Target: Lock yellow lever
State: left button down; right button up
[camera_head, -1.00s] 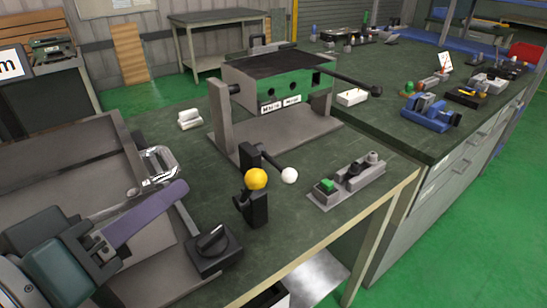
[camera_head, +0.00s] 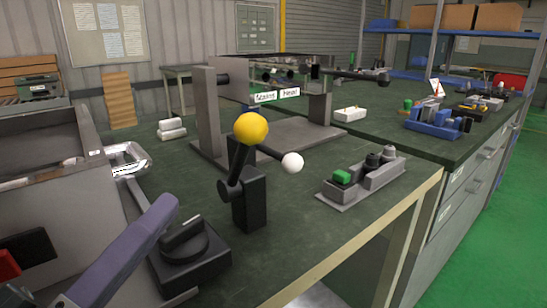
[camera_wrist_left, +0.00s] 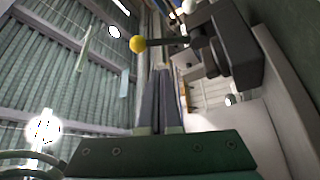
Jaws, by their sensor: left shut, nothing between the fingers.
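The yellow lever (camera_head: 239,166) is a black rod topped by a yellow ball knob (camera_head: 251,128). It rises, tilted slightly right, from a black block (camera_head: 250,204) on the green bench. In the left wrist view the yellow ball (camera_wrist_left: 137,44) shows at upper left of centre, beyond my fingertips. My left gripper (camera_head: 168,206) is at lower left in the head view, its purple-grey fingers shut and empty. It is left of the lever and apart from it. The fingers (camera_wrist_left: 165,72) also show pressed together in the wrist view. My right gripper is out of view.
A white ball knob (camera_head: 292,163) is just right of the lever. A black rotary switch (camera_head: 187,250) stands close to my left fingertips. A button box (camera_head: 362,178) is to the right, and a grey frame (camera_head: 209,115) stands behind. A grey box (camera_head: 50,205) is at left.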

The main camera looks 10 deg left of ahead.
aim_at(241, 156)
pick_arm(q)
jog(key=shift+w, duration=0.1)
jog(key=x, duration=0.9)
jog(key=shift+w, duration=0.4)
jog(key=shift+s+d+f+m+h+b, duration=0.15)
jog(key=shift+s+d+m+h+b, duration=0.2)
jog(key=shift+m, duration=0.65)
jog(key=shift+s+d+f+b, duration=0.15)
jog(key=shift+s+d+f, duration=0.3)
jog(key=shift+d+f, duration=0.35)
jog(key=shift+s+d+f+b, duration=0.15)
jog(key=shift+s+d+f, duration=0.3)
jog(key=shift+f, duration=0.6)
jog(key=shift+s, duration=0.1)
